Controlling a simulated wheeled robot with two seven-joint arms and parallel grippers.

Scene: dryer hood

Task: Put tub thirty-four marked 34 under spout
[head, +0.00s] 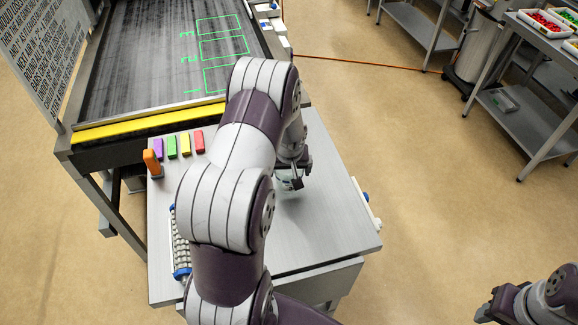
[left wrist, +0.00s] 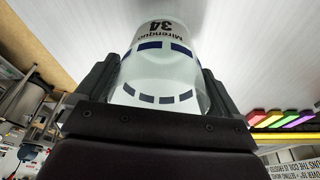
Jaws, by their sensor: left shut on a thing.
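Tub thirty-four (left wrist: 160,62) is a clear, whitish tub with dark blue dashes and a printed 34. In the left wrist view it sits between the two dark fingers of my left gripper (left wrist: 145,95), which is shut on it. In the head view my left gripper (head: 292,172) is over the right part of the grey table, mostly behind my own arm. Only a small pale part of the tub (head: 289,183) shows there. I cannot tell whether it touches the tabletop. My right gripper (head: 488,308) is at the lower right, away from the table. I cannot make out a spout.
Orange, purple, green and red blocks (head: 185,145) stand along the table's (head: 320,235) back left. Behind is a dark bed (head: 150,55) with green numbered outlines and a yellow front bar. The table's front right is clear.

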